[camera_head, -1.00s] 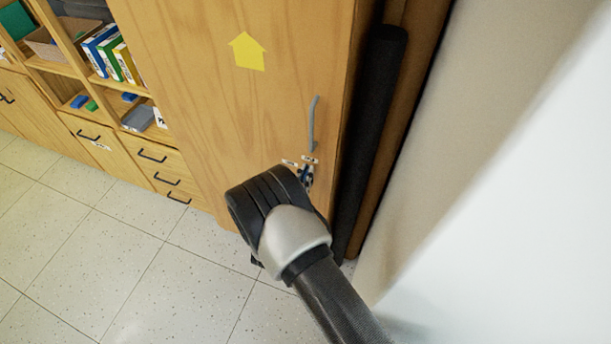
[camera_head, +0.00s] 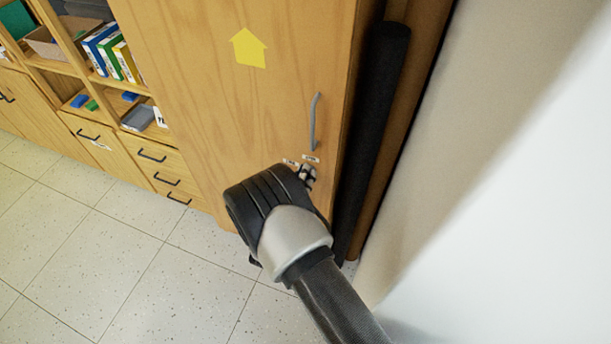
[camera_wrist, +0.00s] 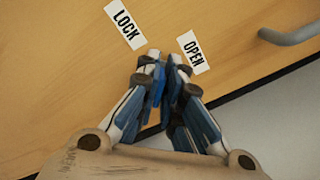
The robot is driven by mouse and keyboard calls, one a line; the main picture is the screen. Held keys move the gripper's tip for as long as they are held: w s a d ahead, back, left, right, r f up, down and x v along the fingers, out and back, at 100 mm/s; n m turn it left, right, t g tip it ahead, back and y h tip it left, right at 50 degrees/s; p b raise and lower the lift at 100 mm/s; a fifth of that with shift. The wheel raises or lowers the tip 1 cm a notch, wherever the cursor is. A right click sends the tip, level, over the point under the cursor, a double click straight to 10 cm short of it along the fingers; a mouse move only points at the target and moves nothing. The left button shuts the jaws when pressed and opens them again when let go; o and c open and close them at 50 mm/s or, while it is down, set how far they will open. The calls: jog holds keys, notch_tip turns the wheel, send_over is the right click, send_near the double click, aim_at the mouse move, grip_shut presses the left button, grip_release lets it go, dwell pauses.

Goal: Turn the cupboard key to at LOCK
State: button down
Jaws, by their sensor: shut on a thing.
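The cupboard door (camera_head: 225,110) is shut in the head view. A white LOCK label (camera_wrist: 125,24) and a white OPEN label (camera_wrist: 194,52) are on the door in the wrist view. My gripper (camera_wrist: 167,68) is closed in on the key just below and between the two labels. The key is mostly hidden between the fingertips, and I cannot clearly part it from the blue finger pads, so its exact angle cannot be told. In the head view, the fingertips are at the door's right side, largely behind my wrist.
A grey door handle (camera_head: 313,122) is above the labels; it also shows in the wrist view (camera_wrist: 290,36). A dark roll (camera_head: 370,140) stands right of the cupboard, beside a pale wall (camera_head: 520,200). Open shelves and drawers (camera_head: 150,155) are at left. The tiled floor (camera_head: 90,270) is clear.

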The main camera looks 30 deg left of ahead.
jog(key=n, duration=0.4)
jog(key=shift+f+n, duration=0.15)
jog(key=shift+n, duration=0.15)
jog(key=n, duration=0.4)
dwell(0.3)
jog(key=c, duration=1.8)
grip_release()
jog(key=s+d, duration=0.1)
jog(key=s, duration=1.1)
